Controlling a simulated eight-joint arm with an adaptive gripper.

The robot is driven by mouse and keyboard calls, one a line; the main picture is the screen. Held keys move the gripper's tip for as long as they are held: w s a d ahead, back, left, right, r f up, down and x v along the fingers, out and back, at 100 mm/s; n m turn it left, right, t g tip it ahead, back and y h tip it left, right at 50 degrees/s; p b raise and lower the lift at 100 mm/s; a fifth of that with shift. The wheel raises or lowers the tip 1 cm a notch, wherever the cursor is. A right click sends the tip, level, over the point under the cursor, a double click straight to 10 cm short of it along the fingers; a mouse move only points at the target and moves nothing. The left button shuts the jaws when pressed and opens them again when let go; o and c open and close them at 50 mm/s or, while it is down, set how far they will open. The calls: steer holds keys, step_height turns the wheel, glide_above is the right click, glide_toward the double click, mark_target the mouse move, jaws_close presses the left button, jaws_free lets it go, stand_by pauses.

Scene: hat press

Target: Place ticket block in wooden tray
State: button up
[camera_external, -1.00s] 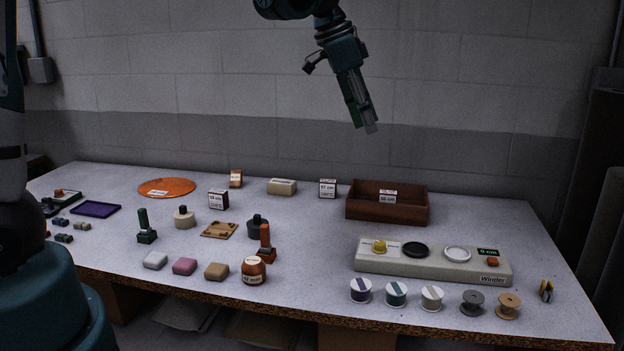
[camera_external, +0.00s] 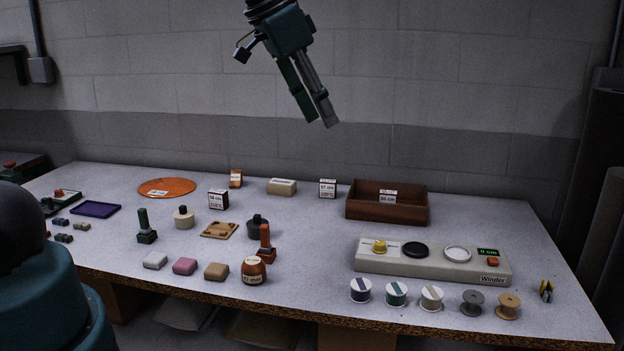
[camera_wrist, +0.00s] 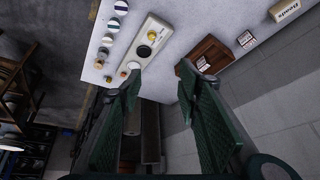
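The wooden tray (camera_external: 361,211) is a brown open box at the back right of the table; it also shows in the wrist view (camera_wrist: 213,49). A white label reading 56 cm (camera_external: 388,197) shows at it; I cannot tell whether this is a block inside. I cannot tell which is the ticket block. My gripper (camera_external: 320,121) is high above the table, with fingers apart and empty in the wrist view (camera_wrist: 160,86).
A cream Beads box (camera_external: 282,186) stands left of the 57 cm block. The grey winder (camera_external: 433,270) lies in front of the tray, with several spools before it. Stamps, bottles and an orange disc (camera_external: 167,187) fill the left side. The air around my gripper is clear.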

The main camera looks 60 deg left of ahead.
steer(key=s+d+f+n, duration=0.1)
steer(key=s, duration=0.7)
steer(key=s+d+f+n+t, duration=0.1)
steer(key=s+d+f, duration=0.1)
steer(key=s, duration=0.5)
steer(key=shift+s+d+f+n+t+y, duration=0.25)
steer(key=shift+s+f+n+t+y, duration=0.05)
steer(key=shift+s, duration=0.1)
